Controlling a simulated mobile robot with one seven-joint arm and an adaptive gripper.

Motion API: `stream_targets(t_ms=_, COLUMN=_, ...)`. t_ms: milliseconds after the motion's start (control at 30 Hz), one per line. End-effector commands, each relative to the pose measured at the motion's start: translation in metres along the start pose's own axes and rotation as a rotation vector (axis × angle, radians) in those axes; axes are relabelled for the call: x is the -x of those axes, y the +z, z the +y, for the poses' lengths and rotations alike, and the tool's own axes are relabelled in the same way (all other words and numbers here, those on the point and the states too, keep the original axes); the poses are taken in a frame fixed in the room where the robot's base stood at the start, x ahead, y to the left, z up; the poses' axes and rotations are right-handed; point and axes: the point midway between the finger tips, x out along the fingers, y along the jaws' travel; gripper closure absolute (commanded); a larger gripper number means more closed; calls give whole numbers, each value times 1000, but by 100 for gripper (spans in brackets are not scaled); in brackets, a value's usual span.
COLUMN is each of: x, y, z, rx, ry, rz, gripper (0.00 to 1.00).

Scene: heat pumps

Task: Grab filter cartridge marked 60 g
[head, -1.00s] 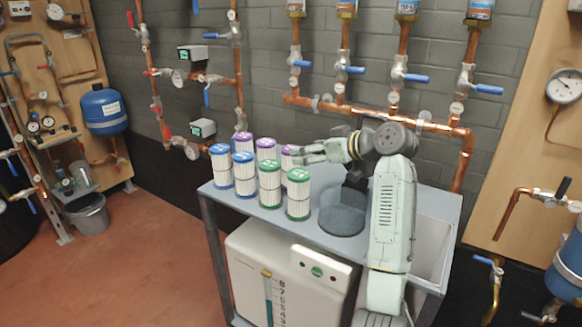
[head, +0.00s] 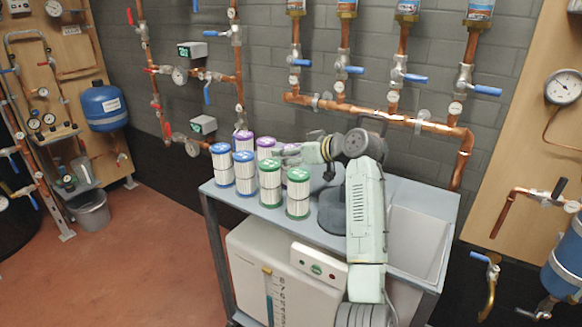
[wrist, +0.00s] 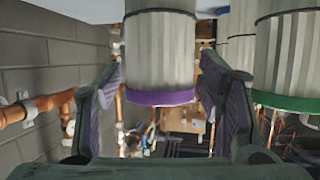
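Several white pleated filter cartridges with coloured caps stand upright on the cart top. Blue-capped ones (head: 222,166) are at the left, green-capped ones (head: 298,193) at the front, and purple-capped ones (head: 266,148) at the back. No weight marking, 60 g included, can be read. My gripper (head: 288,150) is at the right end of the back row and hides much of the cartridge there. In the wrist view, my open gripper's fingers (wrist: 162,85) are on both sides of a purple-ringed cartridge (wrist: 160,50), with narrow gaps. A green-ringed cartridge (wrist: 288,50) is just right of the right finger.
The cart top (head: 262,212) has a clear strip in front of the cartridges and a sink basin (head: 415,240) at its right. Copper pipes (head: 400,117) with blue-handled valves run along the wall behind the cart. A white unit (head: 285,275) stands below the top.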

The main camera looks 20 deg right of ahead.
Motion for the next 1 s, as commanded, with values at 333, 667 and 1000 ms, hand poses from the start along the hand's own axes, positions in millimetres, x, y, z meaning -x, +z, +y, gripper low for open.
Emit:
stream_targets(t_ms=333, x=0, y=0, z=0, rx=0, ry=0, rz=0, gripper=64)
stream_targets(t_ms=667, x=0, y=0, z=0, rx=0, ry=0, rz=0, gripper=86)
stream_targets(t_ms=1000, x=3, y=-8, z=0, rx=3, ry=2, rz=3, gripper=88)
